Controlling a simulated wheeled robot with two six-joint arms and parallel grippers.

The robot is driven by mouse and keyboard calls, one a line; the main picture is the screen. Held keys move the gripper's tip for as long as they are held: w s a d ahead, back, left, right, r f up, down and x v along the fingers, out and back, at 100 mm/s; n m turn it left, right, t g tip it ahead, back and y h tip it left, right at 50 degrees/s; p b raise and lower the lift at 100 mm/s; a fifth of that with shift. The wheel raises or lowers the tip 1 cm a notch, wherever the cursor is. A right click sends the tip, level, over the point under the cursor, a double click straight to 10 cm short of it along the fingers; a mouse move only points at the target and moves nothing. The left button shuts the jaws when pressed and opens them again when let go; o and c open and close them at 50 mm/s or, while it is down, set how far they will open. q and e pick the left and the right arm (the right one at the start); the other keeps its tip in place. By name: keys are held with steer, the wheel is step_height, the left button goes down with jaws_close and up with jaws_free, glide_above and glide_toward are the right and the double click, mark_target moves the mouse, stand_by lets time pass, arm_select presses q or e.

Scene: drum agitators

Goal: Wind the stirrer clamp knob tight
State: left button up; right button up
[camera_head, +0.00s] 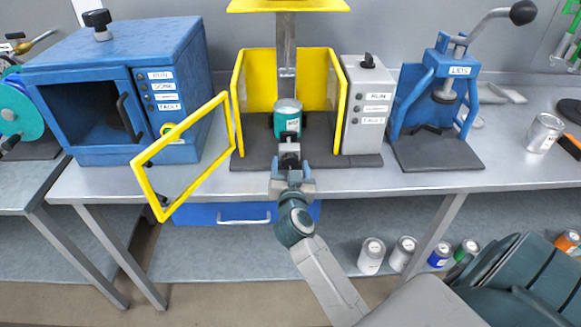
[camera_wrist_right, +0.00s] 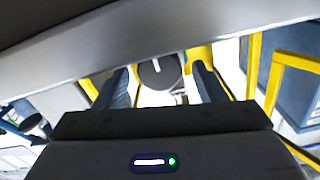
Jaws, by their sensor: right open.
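The stirrer stands mid-bench, with a yellow guard frame (camera_head: 240,100), a grey shaft column (camera_head: 286,50) and a teal can (camera_head: 287,106) inside. My right gripper (camera_head: 290,150) is at the front of the can, reaching in from below. In the right wrist view a round dark knob (camera_wrist_right: 160,73) with a pale line across it lies between the two open fingers (camera_wrist_right: 163,85), with gaps at both sides. I take it for the clamp knob. In the head view the gripper mostly hides it. My left gripper is not in view.
The yellow guard door (camera_head: 150,190) swings open at the left, close to my right arm. A blue oven (camera_head: 110,60) stands left; a grey control box (camera_head: 368,110) and a blue lever press (camera_head: 440,90) stand right. Several cans sit on the lower shelf.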

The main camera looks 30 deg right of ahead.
steer(key=c, duration=1)
